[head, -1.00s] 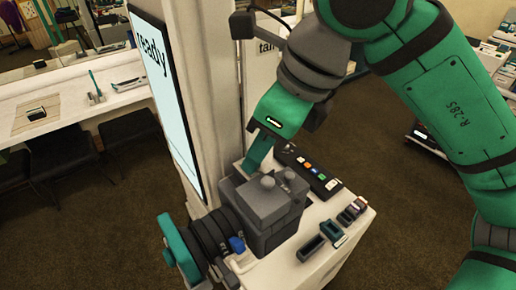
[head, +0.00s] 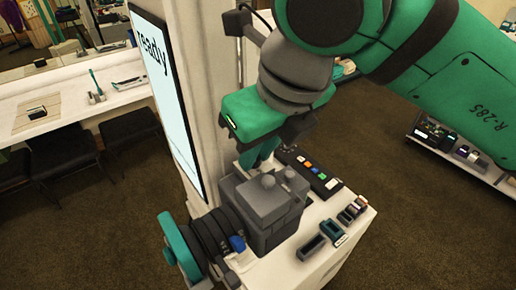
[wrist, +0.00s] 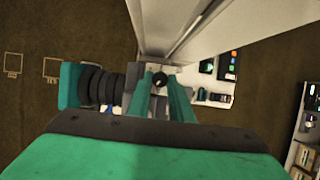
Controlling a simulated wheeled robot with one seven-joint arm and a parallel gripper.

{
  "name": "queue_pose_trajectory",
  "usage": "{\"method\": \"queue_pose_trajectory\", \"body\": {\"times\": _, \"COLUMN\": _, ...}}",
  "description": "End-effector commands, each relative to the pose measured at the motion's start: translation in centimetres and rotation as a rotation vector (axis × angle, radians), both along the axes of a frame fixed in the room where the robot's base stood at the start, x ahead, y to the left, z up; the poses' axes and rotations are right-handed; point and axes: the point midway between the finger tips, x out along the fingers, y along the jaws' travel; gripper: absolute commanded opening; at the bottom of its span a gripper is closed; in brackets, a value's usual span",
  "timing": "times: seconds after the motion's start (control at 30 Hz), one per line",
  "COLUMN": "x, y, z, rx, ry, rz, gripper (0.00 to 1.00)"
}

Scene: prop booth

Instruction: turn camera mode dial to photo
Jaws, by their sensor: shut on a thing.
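The grey camera (head: 258,215) stands on a white stand, with its dark lens barrel pointing to the lower left. Two small round knobs show on its top in the head view. My gripper (head: 257,163) points down at the far side of the camera, its green fingers partly hidden behind the body. In the wrist view, a dark round knob (wrist: 159,79) sits between my two fingertips, and I take it to be the mode dial. My gripper is shut on it. Its markings are too small to read.
A black panel with coloured buttons (head: 308,168) lies behind the camera on the white stand (head: 325,258). Several small blocks sit at the stand's right. A tall post with a "ready" screen (head: 165,95) rises close on the left. Floor is free to the right.

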Motion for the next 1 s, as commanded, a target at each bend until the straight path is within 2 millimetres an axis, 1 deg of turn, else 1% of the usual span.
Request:
{"method": "queue_pose_trajectory", "body": {"times": 0.2, "x": -0.13, "y": 0.12, "z": 0.02, "rx": -0.006, "ry": -0.001, "rz": -0.204, "gripper": 0.0}}
{"method": "queue_pose_trajectory", "body": {"times": 0.5, "x": -0.15, "y": 0.34, "z": 0.03, "rx": -0.005, "ry": -0.001, "rz": -0.431, "gripper": 0.0}}
{"method": "queue_pose_trajectory", "body": {"times": 0.7, "x": -0.14, "y": 0.42, "z": 0.03, "rx": -0.003, "ry": -0.002, "rz": -0.525, "gripper": 0.0}}
{"method": "queue_pose_trajectory", "body": {"times": 1.0, "x": -0.13, "y": 0.51, "z": 0.03, "rx": -0.001, "ry": -0.001, "rz": -0.583, "gripper": 0.0}}
